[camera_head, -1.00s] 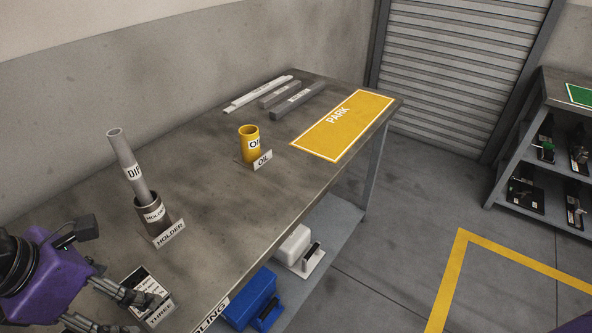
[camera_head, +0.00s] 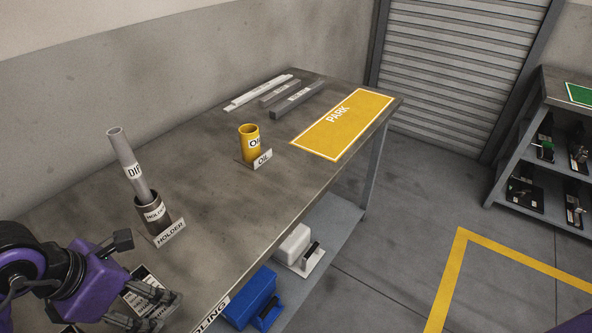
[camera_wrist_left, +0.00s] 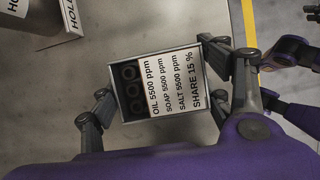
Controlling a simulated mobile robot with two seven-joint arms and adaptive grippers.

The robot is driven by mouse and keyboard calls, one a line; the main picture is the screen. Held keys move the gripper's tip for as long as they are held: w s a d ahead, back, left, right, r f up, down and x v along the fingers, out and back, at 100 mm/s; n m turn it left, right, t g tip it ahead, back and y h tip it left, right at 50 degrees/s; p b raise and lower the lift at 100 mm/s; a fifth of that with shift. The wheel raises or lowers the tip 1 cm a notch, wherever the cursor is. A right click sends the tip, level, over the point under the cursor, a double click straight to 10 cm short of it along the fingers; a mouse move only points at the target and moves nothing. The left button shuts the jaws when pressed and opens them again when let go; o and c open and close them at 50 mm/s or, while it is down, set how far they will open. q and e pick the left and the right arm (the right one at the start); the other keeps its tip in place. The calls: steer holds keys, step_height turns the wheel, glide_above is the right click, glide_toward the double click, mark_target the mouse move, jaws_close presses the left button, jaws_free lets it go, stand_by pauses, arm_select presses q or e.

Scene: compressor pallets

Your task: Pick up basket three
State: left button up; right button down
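Basket three is a small grey box (camera_head: 138,303) at the near left of the workbench in the head view, partly hidden by my left gripper (camera_head: 165,308). In the left wrist view the basket (camera_wrist_left: 118,104) has dark round openings at its left and a white label listing oil, soap, salt and share 15 %. My left gripper (camera_wrist_left: 160,82) is open, with its fingers on opposite sides of the basket. I cannot tell whether they touch it.
A holder (camera_head: 152,217) with a grey tube (camera_head: 127,160) stands behind the basket. A yellow oil cup (camera_head: 249,146), several bars (camera_head: 298,99) and a yellow park mat (camera_head: 345,124) lie farther along the bench (camera_head: 215,195). A blue bin (camera_head: 250,298) sits on the lower shelf.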

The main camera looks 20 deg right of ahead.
arm_select(q)
steer(key=c, duration=0.9)
steer(key=shift+r, duration=0.15)
